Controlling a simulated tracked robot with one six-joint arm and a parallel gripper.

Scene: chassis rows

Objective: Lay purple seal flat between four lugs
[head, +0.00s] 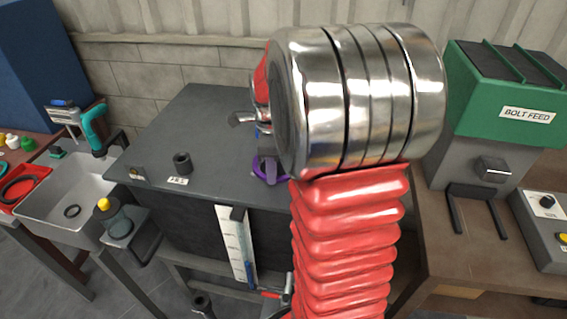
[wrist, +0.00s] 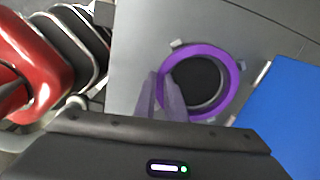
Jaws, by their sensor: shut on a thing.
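The purple seal (wrist: 214,52) is a ring, seen in the wrist view around a dark round opening in a grey surface. My gripper (wrist: 163,82) is shut on the ring's left rim. Small grey lugs show just outside the ring, one at the upper left (wrist: 177,43) and one at the right (wrist: 241,65). The lower left of the ring is partly behind my fingers, and lugs there are hidden or unclear. In the head view the seal (head: 259,172) shows low on the dark bench, mostly behind my arm. I cannot tell whether it lies fully flat.
A dark cylinder (head: 182,162) with a label stands left on the bench (head: 205,120). A grey sink (head: 65,185) and a red tray (head: 22,190) are further left. The green bolt feed (head: 500,100) stands right. A blue surface (wrist: 285,115) borders the seal's right in the wrist view.

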